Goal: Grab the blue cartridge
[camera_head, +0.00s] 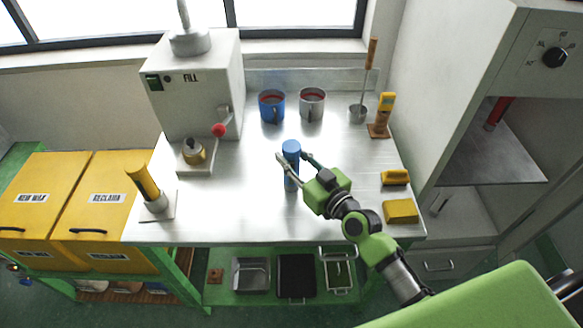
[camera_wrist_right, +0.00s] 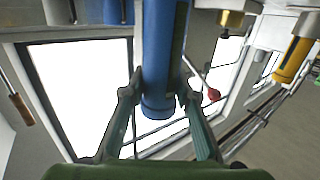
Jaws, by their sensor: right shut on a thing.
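The blue cartridge (camera_head: 291,150) is a blue cylinder upright over the middle of the metal table. My right gripper (camera_head: 294,161) reaches it from the lower right, with a finger on each side. In the right wrist view the cartridge (camera_wrist_right: 163,60) runs down between the two fingers of the right gripper (camera_wrist_right: 160,97), which are shut on it. Whether its lower end touches the table is hard to tell. My left gripper is not in view.
A fill machine (camera_head: 195,85) with a red-knobbed lever stands at the back left. A yellow cylinder (camera_head: 143,181) stands in a holder at the left. A blue mug (camera_head: 272,107) and a grey mug (camera_head: 311,105) are at the back. Yellow blocks (camera_head: 400,211) lie at the right edge.

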